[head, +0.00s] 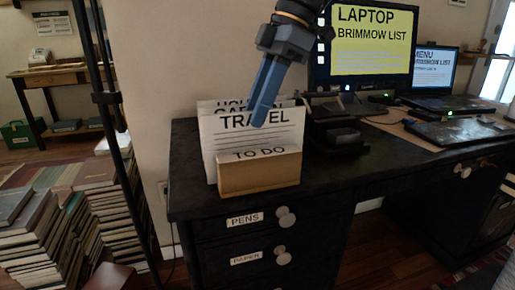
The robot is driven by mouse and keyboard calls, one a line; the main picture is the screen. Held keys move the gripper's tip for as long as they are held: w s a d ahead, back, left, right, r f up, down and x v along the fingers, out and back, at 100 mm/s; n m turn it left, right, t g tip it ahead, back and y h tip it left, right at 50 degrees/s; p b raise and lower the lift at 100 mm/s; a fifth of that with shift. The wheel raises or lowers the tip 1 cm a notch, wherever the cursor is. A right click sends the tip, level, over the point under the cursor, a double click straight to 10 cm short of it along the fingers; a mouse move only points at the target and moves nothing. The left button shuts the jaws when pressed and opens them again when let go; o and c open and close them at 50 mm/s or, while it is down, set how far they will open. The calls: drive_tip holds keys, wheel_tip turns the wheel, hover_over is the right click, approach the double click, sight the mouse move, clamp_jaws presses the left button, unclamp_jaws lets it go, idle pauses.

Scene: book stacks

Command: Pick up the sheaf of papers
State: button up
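Upright white sheets, the front one headed "TRAVEL" (228,135), stand in a brown cardboard holder (260,174) labelled "TO DO" on the left end of the black desk. More sheets show behind the front one, their headings partly covered. My gripper (260,120) points down from above, its blue-grey fingers overlapping the upper right of the "TRAVEL" sheet in the head view. The fingers look close together, seen nearly edge-on, so I cannot tell their gap or whether they touch paper. No separate sheaf lying loose is clearly visible.
The black desk (190,165) has drawers labelled "PENS" and "PAPER". A yellow-screened monitor (372,45) and a laptop (436,75) stand to the right, with dark items before them. Stacks of books (45,235) crowd the floor at left. A side table (50,77) stands behind.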

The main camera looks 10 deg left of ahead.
sight(249, 131)
drive_tip(key=shift+w+b+x, duration=0.15)
drive_tip(key=shift+b+x, duration=0.25)
drive_tip(key=shift+x, duration=0.9)
drive_tip(key=shift+w+b+x, duration=0.2)
drive_tip(key=shift+b+x, duration=0.2)
drive_tip(key=shift+x, duration=0.9)
drive_tip(key=shift+f, duration=0.15)
clamp_jaws()
